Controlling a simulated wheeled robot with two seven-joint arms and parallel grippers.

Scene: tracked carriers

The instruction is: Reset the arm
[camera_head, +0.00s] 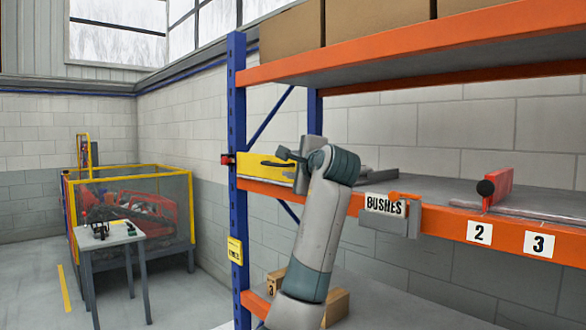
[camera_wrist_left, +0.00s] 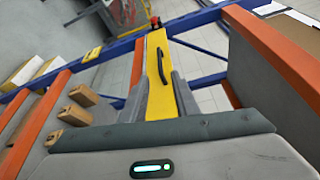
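My left arm comes up in front of the rack. Its gripper (camera_head: 297,164) is at the shelf's left end, beside a yellow carrier (camera_head: 258,165) with a black handle. In the left wrist view the yellow carrier (camera_wrist_left: 157,85) lies lengthwise between the two grey fingers (camera_wrist_left: 160,92). The fingers stand apart on either side of it and look open; contact is not clear. My right gripper is not in view.
The orange shelf edge (camera_head: 448,222) carries a BUSHES label (camera_head: 385,205) and number plates. A red piece (camera_head: 499,188) stands farther right. A blue post (camera_head: 237,120) is close left. Cardboard boxes (camera_head: 375,18) fill the shelf above; small boxes (camera_head: 337,304) sit below.

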